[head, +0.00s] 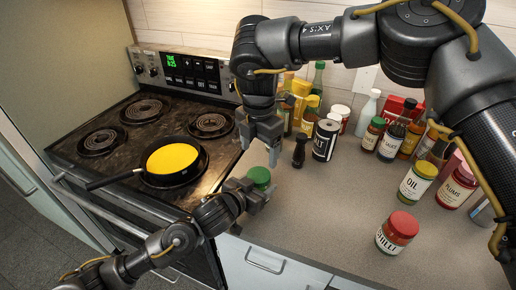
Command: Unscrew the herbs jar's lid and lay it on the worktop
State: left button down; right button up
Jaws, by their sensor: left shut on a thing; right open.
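A jar with a green lid (259,177), most likely the herbs jar, is at the front left of the worktop (325,205). Its label and most of its body are hidden. My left gripper (247,191) reaches in from the lower left and is shut on the jar, below the lid. The lid is on top of the jar. My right gripper (260,150) hangs open and empty just above the lid, its fingers pointing down. It looks apart from the lid.
A red-lidded chilli jar (397,232), an oil jar (417,182) and a plums jar (457,187) stand to the right. A dark bottle (299,150) and black can (325,140) stand behind. The stove (120,165) holds a pan (172,163). The middle worktop is bare.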

aim_at(259, 174)
jog(key=shift+f, duration=4)
jog(key=c, duration=1)
jog(key=n, duration=0.4)
jog(key=shift+n, duration=0.4)
jog(key=n, duration=0.4)
jog(key=shift+n, duration=0.4)
jog(key=shift+w, duration=0.1)
jog(key=o, duration=1.1)
jog(key=shift+c, duration=0.2)
